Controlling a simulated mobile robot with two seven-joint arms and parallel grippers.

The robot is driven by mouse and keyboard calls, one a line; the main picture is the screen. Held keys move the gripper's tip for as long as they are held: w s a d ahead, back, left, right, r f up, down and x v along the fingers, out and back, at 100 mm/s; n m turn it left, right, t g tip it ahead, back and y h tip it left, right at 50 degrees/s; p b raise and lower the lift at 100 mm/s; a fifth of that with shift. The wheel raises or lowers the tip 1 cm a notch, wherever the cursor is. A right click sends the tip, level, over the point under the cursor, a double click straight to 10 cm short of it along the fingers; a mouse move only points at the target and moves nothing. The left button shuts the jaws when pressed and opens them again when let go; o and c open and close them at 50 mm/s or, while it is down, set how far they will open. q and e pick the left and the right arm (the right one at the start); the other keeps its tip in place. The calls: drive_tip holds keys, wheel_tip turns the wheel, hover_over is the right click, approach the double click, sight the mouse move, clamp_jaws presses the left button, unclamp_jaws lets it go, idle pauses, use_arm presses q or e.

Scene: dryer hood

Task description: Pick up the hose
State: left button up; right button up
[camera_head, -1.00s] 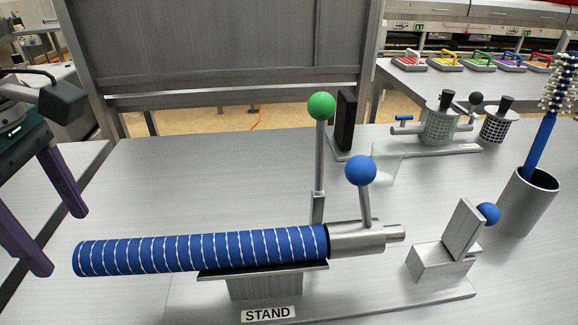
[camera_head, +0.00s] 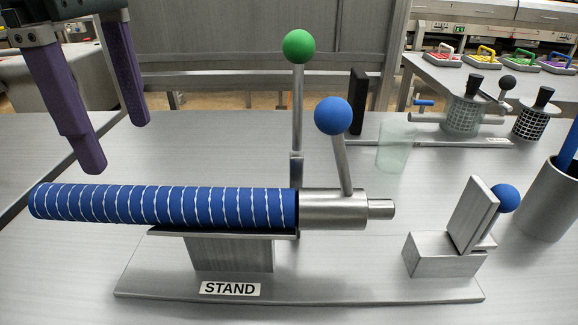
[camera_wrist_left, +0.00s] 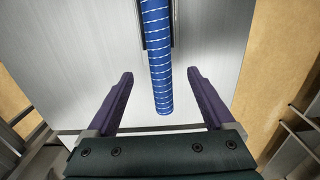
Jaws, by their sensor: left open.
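The hose (camera_head: 165,205) is a thick blue cylinder with white bands. It lies level on the stand (camera_head: 232,252), its free end jutting out to the left. Its right end meets a steel fitting (camera_head: 333,209) with a blue-knobbed lever (camera_head: 333,117). My left gripper (camera_head: 115,145) is open and empty, pointing down above the left part of the hose. In the left wrist view, the hose (camera_wrist_left: 157,60) runs between the two spread purple fingers (camera_wrist_left: 160,80), and its free end shows near the finger bases. I see no contact. My right gripper is not in view.
A green-knobbed lever (camera_head: 298,47) stands behind the hose. A steel block with a tilted plate (camera_head: 472,215) and blue knob sits at the right of the stand's base. A steel cup (camera_head: 552,195) stands far right. A pale glass (camera_head: 394,147) and mesh baskets (camera_head: 534,115) are behind.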

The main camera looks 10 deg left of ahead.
sight(140, 190)
use_arm(q)
drive_tip(key=f, duration=0.3)
drive_tip(key=shift+s+a+f+p, duration=0.15)
drive_tip(key=shift+a+f+p, duration=0.05)
drive_tip(key=shift+a+p, duration=0.1)
drive_tip(key=shift+d+f+p, duration=0.2)
drive_tip(key=shift+f+p, duration=0.25)
drive_tip(key=shift+f, duration=2.3)
clamp_jaws()
drive_tip(key=shift+w, duration=0.2)
